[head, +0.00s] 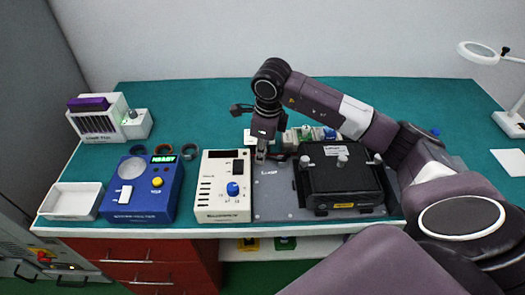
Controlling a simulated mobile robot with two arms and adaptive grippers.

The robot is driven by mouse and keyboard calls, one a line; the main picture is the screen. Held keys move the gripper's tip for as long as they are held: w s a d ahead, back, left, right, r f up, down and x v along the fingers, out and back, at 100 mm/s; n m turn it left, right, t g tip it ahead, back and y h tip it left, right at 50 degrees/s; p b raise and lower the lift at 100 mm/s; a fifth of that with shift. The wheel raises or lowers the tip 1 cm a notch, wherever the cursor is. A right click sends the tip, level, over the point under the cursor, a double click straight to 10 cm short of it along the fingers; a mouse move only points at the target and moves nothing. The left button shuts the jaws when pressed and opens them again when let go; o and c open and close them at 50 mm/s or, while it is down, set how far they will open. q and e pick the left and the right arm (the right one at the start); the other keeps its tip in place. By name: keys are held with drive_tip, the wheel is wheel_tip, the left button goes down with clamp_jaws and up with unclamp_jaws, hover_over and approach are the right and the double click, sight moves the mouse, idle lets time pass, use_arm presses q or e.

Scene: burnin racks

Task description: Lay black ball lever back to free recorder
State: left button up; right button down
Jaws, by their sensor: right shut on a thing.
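The recorder is a black box (343,182) with light knobs on top, sitting on a grey plate (283,205) at the table's right of centre. My right gripper (261,156) points down at the plate's back left corner, left of the recorder. It is shut on the black ball lever, which its fingers mostly hide. A small dark piece (279,157) shows just right of the fingers; I cannot tell whether it is part of the lever. The lever's exact angle cannot be made out. My left gripper is not in view.
Left of the plate stand a cream control box (222,205) with a blue knob, a blue tester (134,202) with a green display and a white tray (73,201). A rack unit (97,120) stands at the back left. The table's back middle is clear.

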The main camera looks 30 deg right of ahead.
drive_tip(key=c, duration=1.7)
unclamp_jaws()
drive_tip(key=shift+c, duration=0.2)
wheel_tip(320, 180, up, 12)
drive_tip(key=s, duration=0.1)
drive_tip(key=shift+s, duration=0.4)
drive_tip(key=shift+f, duration=0.1)
